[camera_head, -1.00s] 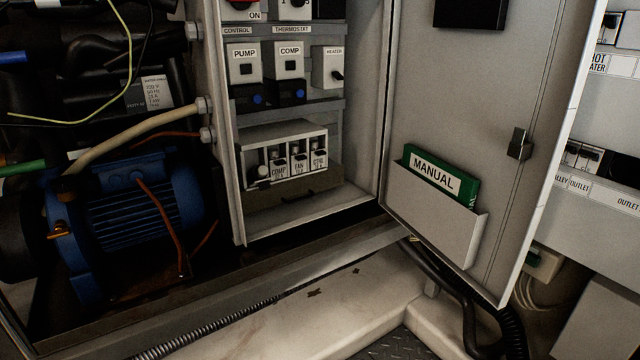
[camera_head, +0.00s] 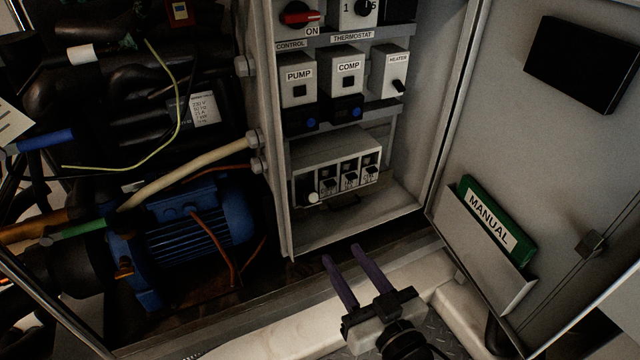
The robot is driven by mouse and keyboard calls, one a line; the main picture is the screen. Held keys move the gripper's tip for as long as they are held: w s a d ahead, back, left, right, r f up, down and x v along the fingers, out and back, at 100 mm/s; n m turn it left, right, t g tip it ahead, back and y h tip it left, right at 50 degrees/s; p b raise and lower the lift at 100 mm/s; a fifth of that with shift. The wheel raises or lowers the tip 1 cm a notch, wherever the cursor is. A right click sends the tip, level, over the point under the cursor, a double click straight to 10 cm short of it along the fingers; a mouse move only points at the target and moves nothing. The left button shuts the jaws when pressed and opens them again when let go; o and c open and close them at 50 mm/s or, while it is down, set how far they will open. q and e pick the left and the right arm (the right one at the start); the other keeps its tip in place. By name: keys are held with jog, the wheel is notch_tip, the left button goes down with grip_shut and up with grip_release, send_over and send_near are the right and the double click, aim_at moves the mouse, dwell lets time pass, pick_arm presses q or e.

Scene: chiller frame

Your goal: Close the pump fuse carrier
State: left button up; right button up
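The fuse block (camera_head: 340,155) is a pale box low in the open cabinet, with a row of carriers along its front. The leftmost carrier, the pump one (camera_head: 312,196), stands swung out and down from the block, with a pale round end showing; its label cannot be read. The other carriers (camera_head: 350,179) sit in line, their labels blurred. My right gripper (camera_head: 342,252) has two purple fingers, spread apart and empty. It is below and in front of the fuse block, apart from it. My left gripper is not in view.
The cabinet door (camera_head: 535,130) stands open on the right, with a green manual (camera_head: 495,222) in its pocket. The PUMP (camera_head: 298,80) and COMP (camera_head: 347,70) switches are above the fuses. A blue motor (camera_head: 190,235) is left of the cabinet.

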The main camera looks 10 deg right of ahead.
aim_at(314, 209)
jog(key=shift+n+t+y, duration=0.3)
jog(key=x, duration=0.3)
jog(key=r+x, duration=0.1)
jog(key=x, duration=0.3)
jog(key=b+x, duration=0.1)
jog(key=x, duration=0.3)
jog(key=shift+s+a+r, duration=0.1)
jog(key=shift+a+r, duration=0.05)
jog(key=shift+r, duration=0.15)
